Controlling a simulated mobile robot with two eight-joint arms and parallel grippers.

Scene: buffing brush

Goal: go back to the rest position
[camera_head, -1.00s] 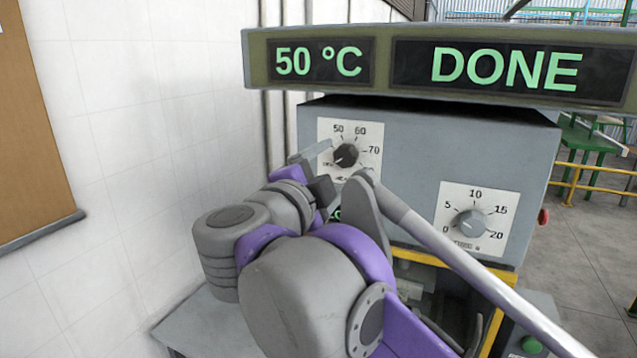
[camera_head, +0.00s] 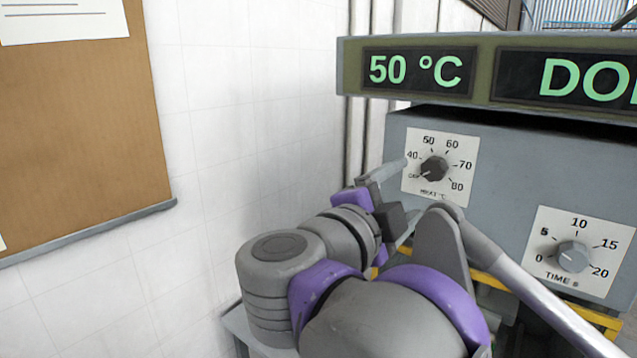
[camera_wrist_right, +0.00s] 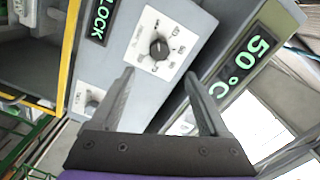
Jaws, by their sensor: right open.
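My right gripper (camera_head: 408,198) is in front of the grey machine (camera_head: 490,160), just left of the heat knob. Its jaws are open and empty. The black heat knob (camera_head: 434,168) sits on a white dial plate, its mark pointing toward the lower-left OFF end. In the right wrist view, the open fingers (camera_wrist_right: 160,76) spread below the heat knob (camera_wrist_right: 160,48), with a gap between them and it. The grey time knob (camera_head: 573,257) is at lower right in the head view. My left gripper is out of view.
A display bar (camera_head: 478,93) on top reads 50 °C and a cut-off "DO". A brown board (camera_head: 85,140) hangs on the white tiled wall (camera_head: 240,130) at left. A yellow frame (camera_head: 590,318) runs under the machine. A lit LOCK sign (camera_wrist_right: 101,18) shows in the wrist view.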

